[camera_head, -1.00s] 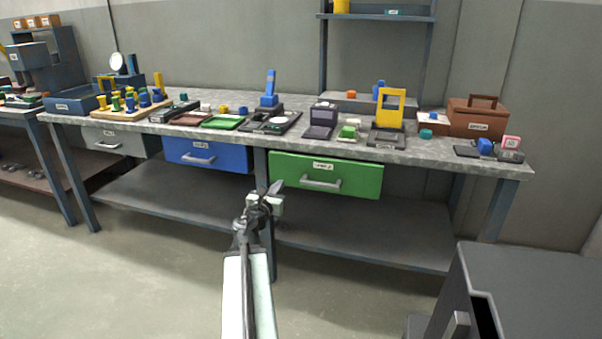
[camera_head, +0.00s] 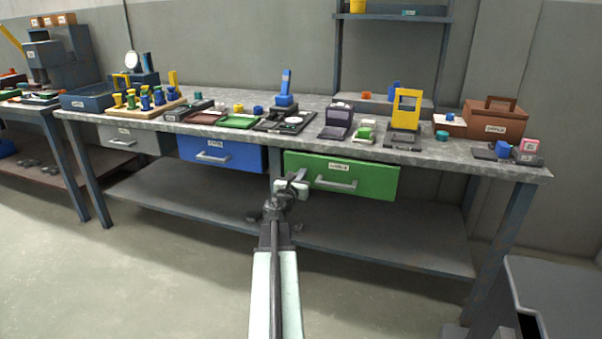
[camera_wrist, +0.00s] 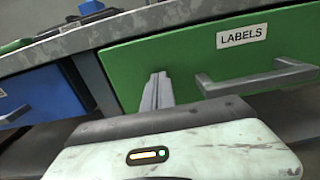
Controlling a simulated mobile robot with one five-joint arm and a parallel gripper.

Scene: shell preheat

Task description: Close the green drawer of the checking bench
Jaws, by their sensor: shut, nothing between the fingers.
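The green drawer (camera_head: 362,178) sits under the right half of the checking bench (camera_head: 228,105), with a grey bar handle (camera_head: 336,184) and a white label. Its front appears to stand a little forward of the bench edge; how far is hard to tell. In the wrist view the green front (camera_wrist: 180,62) fills much of the picture, and its label reads LABELS. My gripper (camera_head: 299,177) is shut and empty, near the left end of the green front, left of the handle. In the wrist view my fingers (camera_wrist: 157,92) point at the front; I cannot tell whether they touch it.
A blue drawer (camera_head: 222,153) and a grey drawer (camera_head: 130,138) are to the left under the same bench. A lower shelf (camera_head: 390,235) runs beneath. A dark grey cabinet (camera_head: 560,295) stands at the front right. The floor at the left front is clear.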

